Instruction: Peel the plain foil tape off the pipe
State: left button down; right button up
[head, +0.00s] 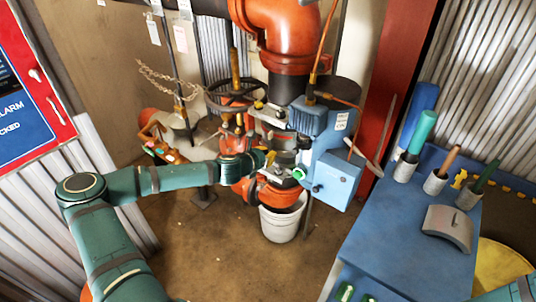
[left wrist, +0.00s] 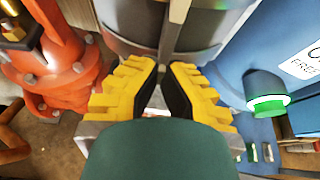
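My left gripper (head: 270,158) reaches in from the left to the grey pipe section (head: 286,143) between the orange fittings. In the left wrist view its yellow fingers with black pads (left wrist: 164,63) are close together, with a narrow gap between them. The silvery-grey pipe (left wrist: 215,25) is right in front of the fingertips. A narrow upright brownish-grey strip (left wrist: 178,20) runs down the pipe to the gap. I cannot tell whether this is the foil tape or whether the fingertips touch it. My right gripper is out of view.
A blue valve box (head: 335,180) is close on the right of the pipe. A green-ringed knob (left wrist: 268,104) sticks out near the right finger. An orange valve (left wrist: 58,60) is at left. A white bucket (head: 284,222) stands below. A blue workbench (head: 405,235) with tools is at right.

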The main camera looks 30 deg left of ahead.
pick_arm(q)
jog(key=shift+s, duration=0.25)
jog(key=s+p, duration=0.2)
jog(key=s, duration=0.6)
jog(key=shift+s+a, duration=0.35)
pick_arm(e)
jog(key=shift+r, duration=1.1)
